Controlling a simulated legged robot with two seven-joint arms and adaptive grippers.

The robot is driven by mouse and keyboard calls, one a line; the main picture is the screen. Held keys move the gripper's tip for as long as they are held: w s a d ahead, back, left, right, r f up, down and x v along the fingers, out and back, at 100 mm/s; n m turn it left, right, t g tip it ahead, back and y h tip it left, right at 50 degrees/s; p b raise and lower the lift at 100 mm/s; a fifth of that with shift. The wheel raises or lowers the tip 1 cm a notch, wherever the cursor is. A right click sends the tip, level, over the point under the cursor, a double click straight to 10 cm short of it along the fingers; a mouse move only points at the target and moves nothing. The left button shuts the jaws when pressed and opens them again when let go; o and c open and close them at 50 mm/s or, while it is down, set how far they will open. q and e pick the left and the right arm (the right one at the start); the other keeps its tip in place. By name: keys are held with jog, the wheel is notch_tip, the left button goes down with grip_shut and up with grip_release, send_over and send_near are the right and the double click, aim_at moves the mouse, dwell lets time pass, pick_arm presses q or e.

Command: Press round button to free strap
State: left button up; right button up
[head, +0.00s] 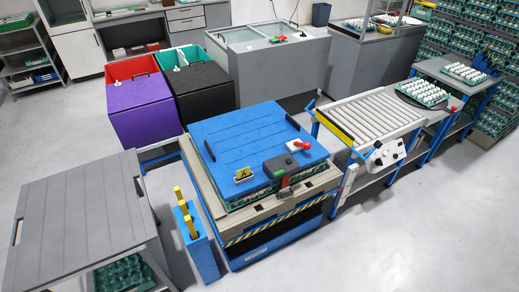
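A blue lid (235,140) with raised ribs lies on top of the egg trays (240,200) on a stand in the middle of the head view. A dark grey buckle box (275,167) sits at the lid's front right edge. A small round greenish button (289,161) shows on top of it. A short red strap piece (284,182) hangs at the box's front side, and lower strap details are too small to tell. A red knob on a white base (302,146) stands on the lid behind the box. Neither gripper is in view.
A grey table (80,215) stands at left, and a blue holder (197,250) with yellow-handled things stands between it and the stand. A roller conveyor (370,115) is at right. Purple (140,110) and black (205,95) bins stand behind. Floor is clear at front right.

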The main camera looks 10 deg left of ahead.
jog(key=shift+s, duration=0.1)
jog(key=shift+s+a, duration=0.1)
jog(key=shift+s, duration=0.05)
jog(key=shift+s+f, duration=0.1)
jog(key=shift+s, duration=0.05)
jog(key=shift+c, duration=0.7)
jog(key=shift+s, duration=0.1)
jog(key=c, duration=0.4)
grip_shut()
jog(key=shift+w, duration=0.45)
